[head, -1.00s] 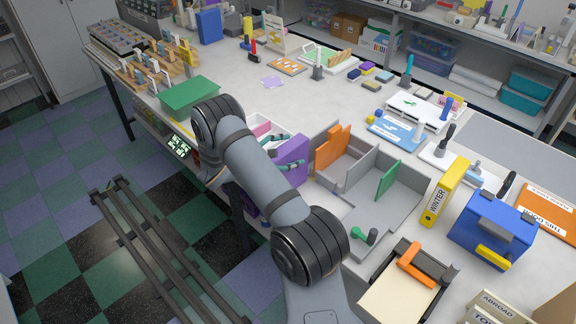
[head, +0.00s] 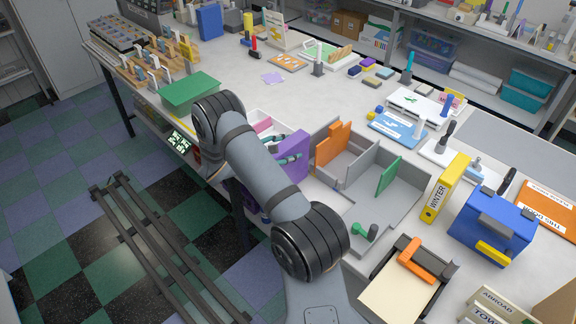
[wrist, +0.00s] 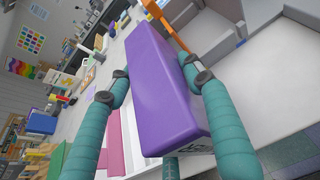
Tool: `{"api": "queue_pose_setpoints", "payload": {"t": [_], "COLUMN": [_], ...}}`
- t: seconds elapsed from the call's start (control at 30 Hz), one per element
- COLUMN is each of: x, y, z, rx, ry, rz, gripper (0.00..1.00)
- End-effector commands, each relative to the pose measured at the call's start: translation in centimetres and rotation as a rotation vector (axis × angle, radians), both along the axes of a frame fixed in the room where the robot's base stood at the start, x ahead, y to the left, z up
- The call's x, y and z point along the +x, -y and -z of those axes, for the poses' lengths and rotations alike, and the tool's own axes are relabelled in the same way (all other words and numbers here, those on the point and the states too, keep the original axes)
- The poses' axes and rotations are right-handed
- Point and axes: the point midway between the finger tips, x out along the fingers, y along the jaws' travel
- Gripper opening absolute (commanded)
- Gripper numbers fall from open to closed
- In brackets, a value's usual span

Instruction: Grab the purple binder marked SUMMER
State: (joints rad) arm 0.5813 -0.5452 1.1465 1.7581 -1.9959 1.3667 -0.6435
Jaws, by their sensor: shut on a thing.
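The purple binder (head: 294,153) is at the near edge of the table, left of the grey divided tray, partly hidden behind my arm in the head view. In the wrist view the purple binder (wrist: 155,95) fills the middle, tilted in the picture. My gripper (wrist: 162,84) has its teal fingers on both sides of the binder, shut on it. Only a scrap of dark lettering shows at the binder's lower end, too cut off to read. My gripper (head: 283,161) is mostly hidden in the head view.
The grey divided tray (head: 392,219) holds orange and green pieces right beside the binder. A yellow WINTER binder (head: 446,187) stands to its right, near a blue box (head: 492,229). A green box (head: 190,92) lies to the left. The table's middle is fairly clear.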

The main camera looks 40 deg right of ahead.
Motion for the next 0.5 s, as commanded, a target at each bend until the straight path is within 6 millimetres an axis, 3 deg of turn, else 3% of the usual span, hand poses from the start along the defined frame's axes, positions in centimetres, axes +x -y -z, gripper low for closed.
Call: {"api": "queue_pose_setpoints", "payload": {"t": [0.5], "x": [-0.01], "y": [0.02], "z": [0.00], "rx": [0.000], "ry": [0.000], "rz": [0.000], "gripper": [0.00]}}
